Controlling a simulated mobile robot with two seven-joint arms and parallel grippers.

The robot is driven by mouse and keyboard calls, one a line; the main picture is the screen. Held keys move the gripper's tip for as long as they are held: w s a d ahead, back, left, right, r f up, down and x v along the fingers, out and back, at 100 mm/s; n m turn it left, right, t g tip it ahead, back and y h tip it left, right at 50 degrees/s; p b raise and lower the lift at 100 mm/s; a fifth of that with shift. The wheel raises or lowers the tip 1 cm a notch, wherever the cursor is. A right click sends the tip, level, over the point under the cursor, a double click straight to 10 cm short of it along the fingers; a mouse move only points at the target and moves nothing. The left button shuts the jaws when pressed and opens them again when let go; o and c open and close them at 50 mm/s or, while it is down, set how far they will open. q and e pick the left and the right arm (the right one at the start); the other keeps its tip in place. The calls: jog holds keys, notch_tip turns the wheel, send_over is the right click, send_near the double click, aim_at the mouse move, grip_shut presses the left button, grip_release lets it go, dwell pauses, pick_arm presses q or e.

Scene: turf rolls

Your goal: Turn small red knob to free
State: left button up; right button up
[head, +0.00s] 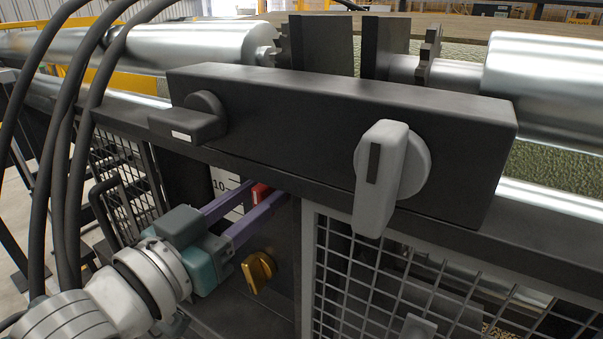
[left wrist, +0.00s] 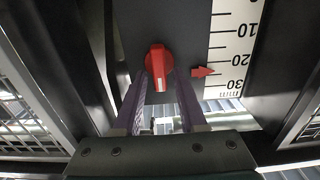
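The small red knob (left wrist: 158,62) is in the left wrist view on a dark panel, its handle with a pale mark pointing down in the picture. In the head view only a bit of the red knob (head: 260,192) shows, partly hidden behind a purple finger. My left gripper (head: 267,194) reaches in under the dark beam, its two purple fingers parallel and apart. In the left wrist view the fingertips (left wrist: 162,76) are on either side of the knob's handle, with a visible gap; I cannot tell how deep they reach. My right gripper is not in view.
A red pointer (left wrist: 203,71) and a white scale (left wrist: 232,50) are beside the knob. A yellow knob (head: 259,270) is below the fingers. A dark beam (head: 300,115) with a large grey knob (head: 385,170) overhangs; wire mesh (head: 370,290) is at the right.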

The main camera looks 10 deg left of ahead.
pick_arm(q)
grip_shut()
jog(key=shift+m, duration=0.3)
dwell(0.3)
jog(key=m, duration=0.2)
jog(key=shift+d+m, duration=0.15)
jog(key=shift+m, duration=0.15)
jog(key=m, duration=0.5)
jog(key=f+m+b, duration=0.1)
jog(key=m, duration=0.3)
jog(key=d+m+b, duration=0.1)
jog(key=m, duration=0.4)
jog(key=shift+s+f+m, duration=0.15)
jog(key=shift+s+m, duration=0.1)
jog(key=shift+m, duration=0.05)
